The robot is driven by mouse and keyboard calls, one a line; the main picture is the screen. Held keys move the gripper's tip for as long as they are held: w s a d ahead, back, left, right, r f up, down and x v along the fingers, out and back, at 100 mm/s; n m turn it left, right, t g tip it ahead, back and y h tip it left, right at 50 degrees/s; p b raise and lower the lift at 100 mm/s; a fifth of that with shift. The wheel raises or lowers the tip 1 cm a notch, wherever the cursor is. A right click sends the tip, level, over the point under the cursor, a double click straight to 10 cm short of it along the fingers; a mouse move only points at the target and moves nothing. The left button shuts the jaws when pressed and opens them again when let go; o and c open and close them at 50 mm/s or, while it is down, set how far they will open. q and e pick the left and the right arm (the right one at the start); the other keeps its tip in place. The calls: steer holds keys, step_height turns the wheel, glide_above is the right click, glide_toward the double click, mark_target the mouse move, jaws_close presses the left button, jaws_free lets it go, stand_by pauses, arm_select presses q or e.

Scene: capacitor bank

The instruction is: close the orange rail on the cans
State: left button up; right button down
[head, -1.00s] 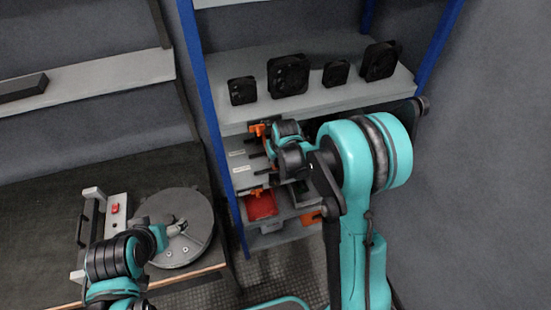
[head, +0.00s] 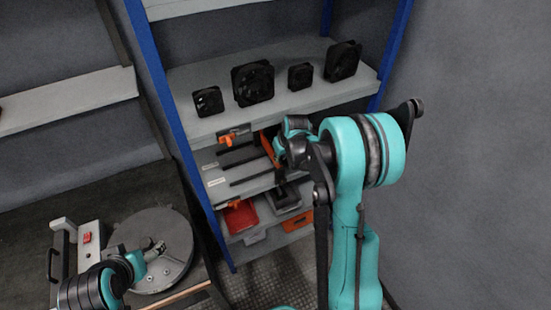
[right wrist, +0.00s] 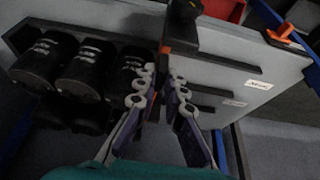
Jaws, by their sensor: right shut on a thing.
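The orange rail (head: 268,146) stands at the middle of a grey shelf panel, just left of my right gripper (head: 284,150) in the head view. In the right wrist view my right gripper (right wrist: 160,98) is shut on the rail; its dark bar and an orange part (right wrist: 165,48) show at and above the fingers. Black cans (right wrist: 84,70) stand in rows left of the gripper in the right wrist view; my arm hides them in the head view. My left gripper (head: 150,252) is low on the left, over a round grey disc; its fingers are too small to read.
An orange latch (head: 228,140) sits at the panel's left end. Black fans (head: 253,82) stand on the shelf above. A red bin (head: 240,216) is below. Blue posts (head: 175,110) bound the rack. A box with a red switch (head: 86,238) stands at left.

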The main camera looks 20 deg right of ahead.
steer(key=c, duration=1.6)
jaws_free()
steer(key=shift+r, duration=0.1)
steer(key=v, duration=1.1)
steer(key=shift+s+r, duration=0.15)
steer(key=shift+r, duration=0.25)
steer(key=s+a+t+b, duration=0.1)
steer(key=s+a, duration=0.5)
steer(key=s, duration=0.4)
steer(key=s+a+t+b, duration=0.1)
steer(key=s+a+b, duration=0.1)
steer(key=s+a, duration=0.4)
steer(key=s, duration=0.5)
steer(key=shift+s+t, duration=0.15)
steer(key=shift+t, duration=0.15)
